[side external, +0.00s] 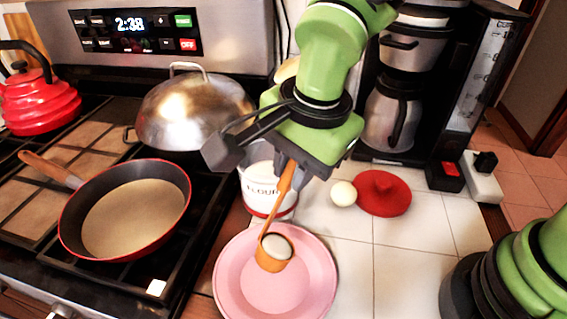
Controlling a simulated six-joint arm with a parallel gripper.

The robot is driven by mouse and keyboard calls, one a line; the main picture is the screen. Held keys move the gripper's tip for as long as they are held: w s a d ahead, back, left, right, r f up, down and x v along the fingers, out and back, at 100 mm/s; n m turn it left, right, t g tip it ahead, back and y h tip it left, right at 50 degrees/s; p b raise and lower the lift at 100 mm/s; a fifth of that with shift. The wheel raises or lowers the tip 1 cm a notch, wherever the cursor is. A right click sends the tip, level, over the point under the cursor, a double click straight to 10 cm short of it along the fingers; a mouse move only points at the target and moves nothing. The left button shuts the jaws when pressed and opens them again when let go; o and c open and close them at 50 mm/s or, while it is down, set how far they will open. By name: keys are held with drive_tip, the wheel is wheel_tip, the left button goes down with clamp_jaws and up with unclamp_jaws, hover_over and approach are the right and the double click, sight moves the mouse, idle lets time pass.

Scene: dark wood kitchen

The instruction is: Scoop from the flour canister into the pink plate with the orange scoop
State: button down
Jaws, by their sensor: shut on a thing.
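My gripper (287,166) is shut on the handle of the orange scoop (285,192), which hangs down from it. The scoop's cup (270,263) is over the pink plate (318,262), and its inside looks white. I cannot tell whether the cup touches the plate. The plate lies on the counter at the front, and no heap of flour shows on its bare part. The white flour canister (256,188), with a red base and FLOUR lettering, stands behind the plate. My gripper and the scoop handle cover part of it, and its inside is hidden.
A red lid (383,193) and a small white ball (343,193) lie right of the canister. A pan (130,215), a domed metal lid (190,108) and a red kettle (38,98) are on the stove. A coffee maker (395,110) stands behind. White tiles right of the plate are clear.

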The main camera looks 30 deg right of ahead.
drive_tip(key=w+d+f+g+y, duration=0.2)
drive_tip(key=d+f+y, duration=0.1)
drive_tip(key=f+y, duration=0.1)
drive_tip(key=w+d+f+n+g+y, duration=0.1)
drive_tip(key=d+f+g+y, duration=0.1)
drive_tip(key=f+y, duration=0.3)
drive_tip(key=shift+w+d+f+y, duration=0.2)
drive_tip(key=shift+w+d+y, duration=0.2)
drive_tip(key=shift+d, duration=0.05)
idle(0.3)
drive_tip(key=shift+r, duration=0.15)
idle(0.5)
